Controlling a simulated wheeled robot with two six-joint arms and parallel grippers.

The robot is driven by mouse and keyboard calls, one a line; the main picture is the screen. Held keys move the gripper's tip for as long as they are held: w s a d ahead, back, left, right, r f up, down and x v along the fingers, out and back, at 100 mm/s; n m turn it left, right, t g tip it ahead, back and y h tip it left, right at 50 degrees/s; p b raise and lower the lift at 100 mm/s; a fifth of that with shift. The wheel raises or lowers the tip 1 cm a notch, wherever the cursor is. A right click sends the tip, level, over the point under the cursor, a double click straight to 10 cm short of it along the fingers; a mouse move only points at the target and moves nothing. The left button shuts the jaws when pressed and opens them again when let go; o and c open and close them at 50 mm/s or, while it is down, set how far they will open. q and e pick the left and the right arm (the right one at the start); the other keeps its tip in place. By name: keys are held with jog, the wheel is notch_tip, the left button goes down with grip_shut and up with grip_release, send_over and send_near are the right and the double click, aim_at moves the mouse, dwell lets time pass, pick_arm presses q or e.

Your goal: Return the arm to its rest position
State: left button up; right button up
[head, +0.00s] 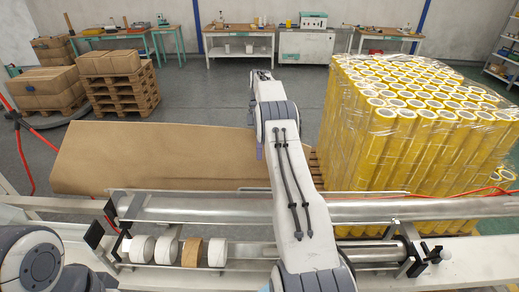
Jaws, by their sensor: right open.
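My right arm rises from the bottom middle and reaches forward over the rewinding machine. Its gripper (258,152) is small and partly hidden behind the arm, hanging above the brown paper sheet (160,155); it is open, and I see nothing held in it. Only part of my left arm shows at the lower left corner; its gripper is out of view. White rolls (141,249) and one brown tape roll (191,252) sit on the machine's front shaft (250,251), left of my right arm. A long metal roller (400,209) runs behind them, partly covered by my arm.
A tall wrapped stack of yellow tubes (380,150) stands close on the right. Boxes on wooden pallets (118,90) are at the back left. Workbenches (238,42) line the far wall. Open grey floor (200,95) lies between them.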

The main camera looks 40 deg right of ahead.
dwell(0.4)
jog(key=w+a+r+h+b, duration=0.1)
jog(key=a+b, duration=0.1)
jog(key=a, duration=0.6)
jog(key=w+a+r+h+b, duration=0.1)
jog(key=w+a+b, duration=0.15)
jog(key=a, duration=0.55)
jog(key=s+a+m+t+h+b, duration=0.15)
jog(key=s+a+b, duration=0.4)
jog(key=a, duration=0.75)
jog(key=s+a+f+t+b, duration=0.2)
jog(key=s+a+f, duration=0.2)
jog(key=s, duration=0.9)
jog(key=s+a+f+m+t+b, duration=0.1)
jog(key=s+f, duration=0.5)
jog(key=s, duration=0.7)
jog(key=a+t+b, duration=0.1)
jog(key=a+b, duration=0.1)
jog(key=a, duration=0.1)
jog(key=shift+f, duration=0.35)
jog(key=shift+m, duration=0.25)
